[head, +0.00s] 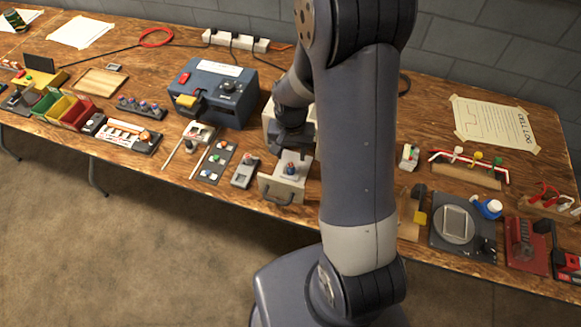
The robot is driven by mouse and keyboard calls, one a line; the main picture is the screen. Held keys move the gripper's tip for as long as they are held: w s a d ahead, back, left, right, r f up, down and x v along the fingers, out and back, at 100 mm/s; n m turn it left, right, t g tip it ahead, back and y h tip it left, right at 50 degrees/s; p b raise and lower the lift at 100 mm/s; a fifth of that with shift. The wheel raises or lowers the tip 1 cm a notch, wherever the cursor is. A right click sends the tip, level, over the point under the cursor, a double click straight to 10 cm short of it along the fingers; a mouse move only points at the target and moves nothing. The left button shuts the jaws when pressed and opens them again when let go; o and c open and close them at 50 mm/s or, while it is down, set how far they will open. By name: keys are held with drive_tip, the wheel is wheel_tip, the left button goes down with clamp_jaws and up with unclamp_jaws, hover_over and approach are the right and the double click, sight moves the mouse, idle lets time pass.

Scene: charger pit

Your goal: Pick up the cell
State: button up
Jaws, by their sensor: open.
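A small blue object with a reddish top (291,168), which looks like the cell, stands upright in a pulled-out pale drawer (280,193) at the front edge of the bench. My gripper (294,152) is just above it, pointing down, and is open. The fingers are dark and small here, and I cannot tell whether they touch the object. My arm hides part of the drawer's housing (268,122) and the bench to its right.
A blue box (212,92) with a red switch stands left of the drawer. A small grey device (245,171) lies close on the drawer's left. A white block (410,156) and a rack with coloured clips (466,168) are to the right. The bench's front edge is crowded.

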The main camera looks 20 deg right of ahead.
sight(291, 164)
drive_tip(key=shift+f+p, duration=0.4)
drive_tip(key=shift+f, duration=2.2)
drive_tip(key=shift+c, duration=0.4)
clamp_jaws()
drive_tip(key=shift+r, duration=0.1)
